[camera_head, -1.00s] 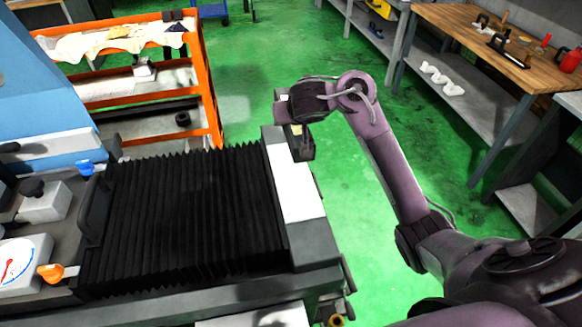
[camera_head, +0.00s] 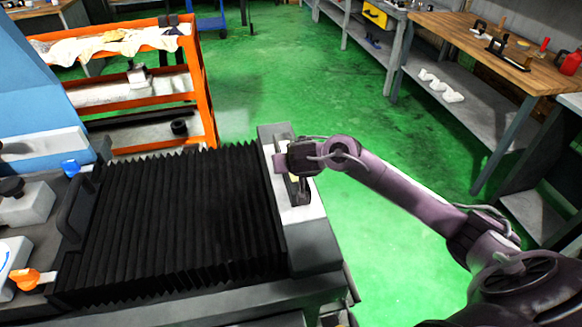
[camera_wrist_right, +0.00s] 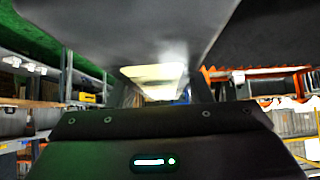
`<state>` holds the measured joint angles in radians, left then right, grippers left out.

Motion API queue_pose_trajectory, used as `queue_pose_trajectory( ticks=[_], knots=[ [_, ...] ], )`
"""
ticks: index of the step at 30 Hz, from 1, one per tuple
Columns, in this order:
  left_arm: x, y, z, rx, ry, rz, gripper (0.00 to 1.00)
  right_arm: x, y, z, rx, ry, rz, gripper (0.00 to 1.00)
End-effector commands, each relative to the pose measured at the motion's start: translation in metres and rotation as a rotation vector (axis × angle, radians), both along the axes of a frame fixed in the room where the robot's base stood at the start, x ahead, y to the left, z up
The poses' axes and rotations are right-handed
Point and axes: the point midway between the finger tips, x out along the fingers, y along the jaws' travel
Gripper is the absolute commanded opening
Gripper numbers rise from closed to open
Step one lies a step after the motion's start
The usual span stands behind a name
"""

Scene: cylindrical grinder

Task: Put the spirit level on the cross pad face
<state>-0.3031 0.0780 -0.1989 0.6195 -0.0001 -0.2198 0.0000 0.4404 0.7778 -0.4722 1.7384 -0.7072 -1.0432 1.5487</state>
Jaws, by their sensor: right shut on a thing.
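The spirit level (camera_head: 301,193) is a dark grey bar with a pale yellowish part near its middle. It is in my right gripper (camera_head: 291,169), which is shut on it, with its long side along the pad. The cross pad face (camera_head: 307,213) is the white strip at the right end of the black bellows. The level and gripper are over this strip and cover much of it; whether the level touches it I cannot tell. The wrist view is filled by dark, close surfaces, and the fingertips are not clear there. My left gripper is not in view.
Black bellows (camera_head: 170,220) lie left of the pad, with an orange knob (camera_head: 25,279) and blue knob (camera_head: 71,167) farther left. An orange shelf rack (camera_head: 203,90) stands behind. A wooden workbench (camera_head: 450,37) is at the back right. Green floor (camera_head: 390,130) lies clear between.

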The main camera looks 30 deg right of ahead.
Motion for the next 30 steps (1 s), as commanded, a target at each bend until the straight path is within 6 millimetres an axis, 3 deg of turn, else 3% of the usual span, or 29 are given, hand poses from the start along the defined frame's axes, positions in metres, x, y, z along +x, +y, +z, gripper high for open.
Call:
queue_pose_trajectory(
  ticks=[14, 15, 18, 20, 30],
  knots=[
    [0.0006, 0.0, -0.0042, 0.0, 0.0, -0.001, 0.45, 0.0016, -0.0008, -0.0087, 0.001, -0.009, -0.002, 0.0],
    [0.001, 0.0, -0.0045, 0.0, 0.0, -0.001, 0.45, 0.0002, -0.0007, -0.0124, -0.001, -0.002, 0.0, 0.47],
    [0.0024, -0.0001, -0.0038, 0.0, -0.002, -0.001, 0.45, 0.0002, -0.0008, -0.0117, -0.001, -0.002, -0.001, 0.6],
    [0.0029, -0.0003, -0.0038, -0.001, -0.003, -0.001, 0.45, 0.0002, -0.0008, -0.0117, -0.001, -0.002, -0.001, 0.67],
    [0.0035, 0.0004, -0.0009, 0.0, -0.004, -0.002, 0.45, 0.0002, -0.0007, -0.0067, 0.0, -0.003, -0.001, 0.67]
  ],
)
